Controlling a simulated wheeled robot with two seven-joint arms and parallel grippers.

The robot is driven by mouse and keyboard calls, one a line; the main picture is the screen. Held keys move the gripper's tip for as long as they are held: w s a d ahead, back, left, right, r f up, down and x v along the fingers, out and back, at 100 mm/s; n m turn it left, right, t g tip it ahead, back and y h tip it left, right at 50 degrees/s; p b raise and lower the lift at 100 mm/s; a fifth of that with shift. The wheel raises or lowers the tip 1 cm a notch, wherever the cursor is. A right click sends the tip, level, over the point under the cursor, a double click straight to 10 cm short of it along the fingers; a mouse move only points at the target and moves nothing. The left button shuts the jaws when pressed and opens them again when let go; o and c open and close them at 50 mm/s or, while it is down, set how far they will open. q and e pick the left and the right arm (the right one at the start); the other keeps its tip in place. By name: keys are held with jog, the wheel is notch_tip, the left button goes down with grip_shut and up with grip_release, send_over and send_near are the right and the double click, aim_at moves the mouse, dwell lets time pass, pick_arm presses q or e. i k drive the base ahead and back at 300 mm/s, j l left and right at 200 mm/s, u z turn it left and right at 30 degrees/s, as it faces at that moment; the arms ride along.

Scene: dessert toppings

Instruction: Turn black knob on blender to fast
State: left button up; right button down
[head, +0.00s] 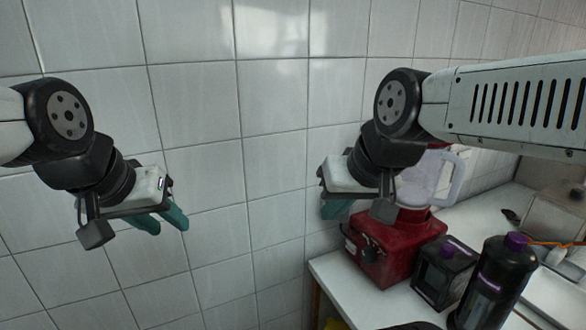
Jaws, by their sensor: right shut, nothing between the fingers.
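The blender has a red base (400,247) on the white counter and a clear jug (447,180) with a handle, partly hidden behind my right arm. A small dark part that may be the black knob (371,252) shows on the base's front; its setting is too small to read. My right gripper (336,210) has teal fingers, shut and empty, in front of the wall, up and left of the base. In this view it appears apart from the knob. My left gripper (162,223) is open and empty before the tiled wall, far left of the blender.
A dark box with a purple top (443,270) and a black bottle with a purple cap (497,280) stand right of the blender. A pale container (555,225) is farther right. The counter (350,297) has its left edge just left of the blender.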

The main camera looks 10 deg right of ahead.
aim_at(369, 255)
jog(key=z, duration=1.3)
